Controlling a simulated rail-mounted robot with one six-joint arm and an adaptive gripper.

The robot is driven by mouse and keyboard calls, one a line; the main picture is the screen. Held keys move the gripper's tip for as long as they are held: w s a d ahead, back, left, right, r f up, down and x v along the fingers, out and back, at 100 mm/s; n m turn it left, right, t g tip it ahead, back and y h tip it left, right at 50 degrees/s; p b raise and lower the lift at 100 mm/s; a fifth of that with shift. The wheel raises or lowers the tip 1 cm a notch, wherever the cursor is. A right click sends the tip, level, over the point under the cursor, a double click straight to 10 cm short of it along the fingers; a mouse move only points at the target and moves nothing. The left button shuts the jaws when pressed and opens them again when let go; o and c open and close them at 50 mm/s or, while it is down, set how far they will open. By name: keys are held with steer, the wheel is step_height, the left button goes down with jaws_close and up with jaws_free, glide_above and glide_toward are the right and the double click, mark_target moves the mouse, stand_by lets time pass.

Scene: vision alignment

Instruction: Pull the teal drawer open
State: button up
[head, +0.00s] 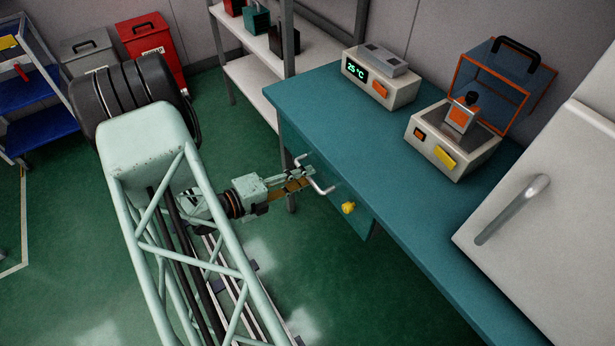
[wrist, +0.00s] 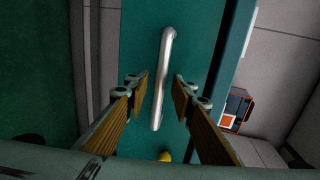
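The teal drawer (head: 343,190) is under the teal workbench, and its front fills the middle of the wrist view (wrist: 145,40). A silver bar handle (wrist: 162,80) runs lengthwise down the drawer front; in the head view the handle (head: 320,184) stands out from it. My gripper (wrist: 160,97) is open, with one finger on each side of the handle's lower part. Gaps show between both fingers and the bar. In the head view my gripper (head: 306,178) is at the handle. The drawer looks closed, though my gripper partly covers it.
A yellow knob (head: 348,208) sits on the drawer front beside the handle. A device with a 25 °C display (head: 378,80) and an orange-lidded device (head: 455,140) stand on the workbench (head: 330,110). A white door (head: 550,210) is at right. Green floor lies open below.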

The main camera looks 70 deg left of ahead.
steer(key=shift+w+a+f, duration=0.15)
steer(key=shift+w, duration=0.4)
steer(key=shift+c, duration=0.5)
jaws_close()
